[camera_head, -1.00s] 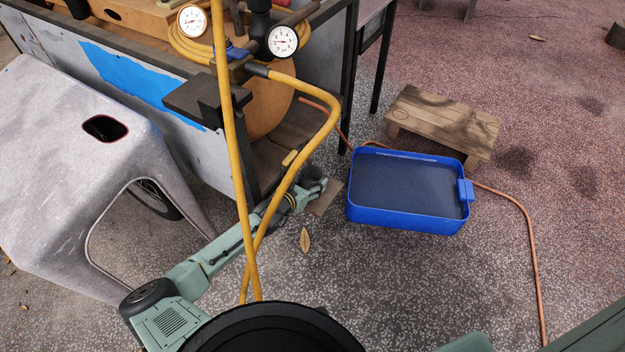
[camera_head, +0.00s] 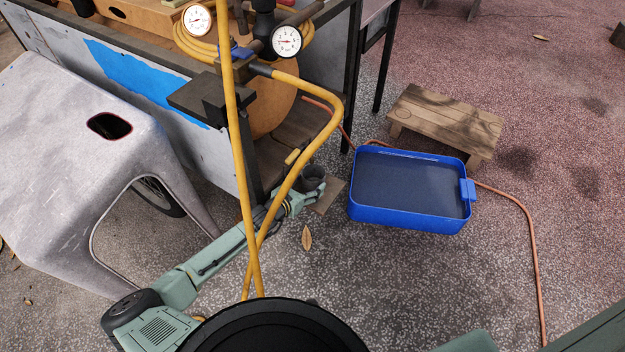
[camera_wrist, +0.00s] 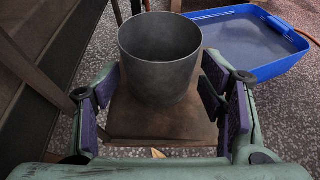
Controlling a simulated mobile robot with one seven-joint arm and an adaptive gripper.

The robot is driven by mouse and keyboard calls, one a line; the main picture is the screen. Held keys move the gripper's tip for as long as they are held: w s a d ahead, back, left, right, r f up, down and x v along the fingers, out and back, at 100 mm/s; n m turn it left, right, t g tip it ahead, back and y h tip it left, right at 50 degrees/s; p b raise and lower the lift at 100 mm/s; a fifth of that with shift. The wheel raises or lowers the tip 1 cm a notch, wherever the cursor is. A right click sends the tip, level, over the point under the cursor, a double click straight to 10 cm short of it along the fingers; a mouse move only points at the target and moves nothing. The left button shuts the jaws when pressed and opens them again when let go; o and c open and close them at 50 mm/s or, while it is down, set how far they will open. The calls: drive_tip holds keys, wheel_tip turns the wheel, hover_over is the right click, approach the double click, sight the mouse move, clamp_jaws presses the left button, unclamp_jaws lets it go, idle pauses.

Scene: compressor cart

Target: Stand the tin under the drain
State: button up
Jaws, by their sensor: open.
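The tin (camera_wrist: 160,55) is a grey, open-topped metal cylinder, upright on a brown square plate (camera_wrist: 160,125) on the ground. In the head view the tin (camera_head: 313,174) shows partly behind my gripper, beside the cart's dark corner post. My gripper (camera_wrist: 165,92) is open, with purple-padded fingers to the left and right of the tin's near side; gaps show between pads and tin. In the head view my gripper (camera_head: 300,196) is low by the plate (camera_head: 329,195). A small yellow piece (camera_head: 292,157) shows above the tin near the cart; I cannot tell whether it is the drain.
A blue tray (camera_head: 354,212) lies right of the tin, with a wooden stool (camera_head: 445,120) behind it. A yellow hose (camera_head: 335,105) hangs in front of the cart and crosses my arm. A grey plastic stool (camera_head: 60,130) stands left. An orange hose (camera_head: 535,260) lies right.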

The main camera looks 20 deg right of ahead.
drive_tip(key=v, duration=0.8)
drive_tip(key=shift+r, duration=0.1)
drive_tip(key=shift+c, duration=0.3)
idle(1.6)
